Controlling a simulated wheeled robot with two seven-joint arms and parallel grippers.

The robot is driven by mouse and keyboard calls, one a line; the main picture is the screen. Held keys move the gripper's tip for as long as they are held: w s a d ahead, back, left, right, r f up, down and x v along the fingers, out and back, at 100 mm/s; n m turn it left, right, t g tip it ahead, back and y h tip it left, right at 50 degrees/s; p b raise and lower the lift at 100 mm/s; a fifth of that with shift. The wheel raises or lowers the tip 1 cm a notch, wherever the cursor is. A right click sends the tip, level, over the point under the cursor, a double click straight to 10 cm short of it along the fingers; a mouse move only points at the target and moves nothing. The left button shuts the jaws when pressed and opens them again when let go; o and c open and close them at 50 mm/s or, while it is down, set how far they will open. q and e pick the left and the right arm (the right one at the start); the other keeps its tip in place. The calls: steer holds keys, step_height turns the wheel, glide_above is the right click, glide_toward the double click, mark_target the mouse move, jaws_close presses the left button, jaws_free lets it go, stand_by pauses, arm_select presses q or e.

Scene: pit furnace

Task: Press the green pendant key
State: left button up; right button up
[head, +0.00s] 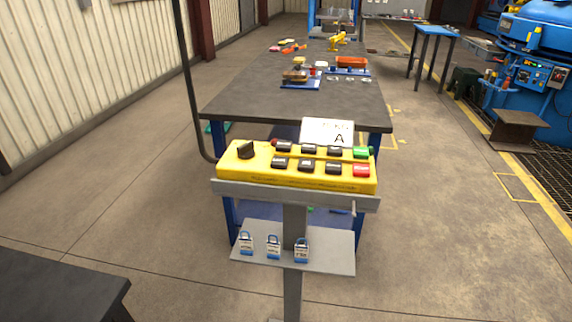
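A yellow pendant (230,168) lies on a grey stand in the middle of the head view. Its green key (361,153) is at the right end of the back row of keys. A red key (361,170) sits just in front of the green one. Several black keys fill the rest of the two rows, and a black rotary knob (246,150) is at the left end. A black cable (190,90) runs up from the pendant's left end. Neither of my grippers is in view.
The grey stand (290,196) has a lower shelf (335,262) with 3 padlocks. A white card marked A (327,131) stands behind the pendant. A dark-topped workbench (240,108) with parts is beyond. A dark table corner (60,290) is at lower left.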

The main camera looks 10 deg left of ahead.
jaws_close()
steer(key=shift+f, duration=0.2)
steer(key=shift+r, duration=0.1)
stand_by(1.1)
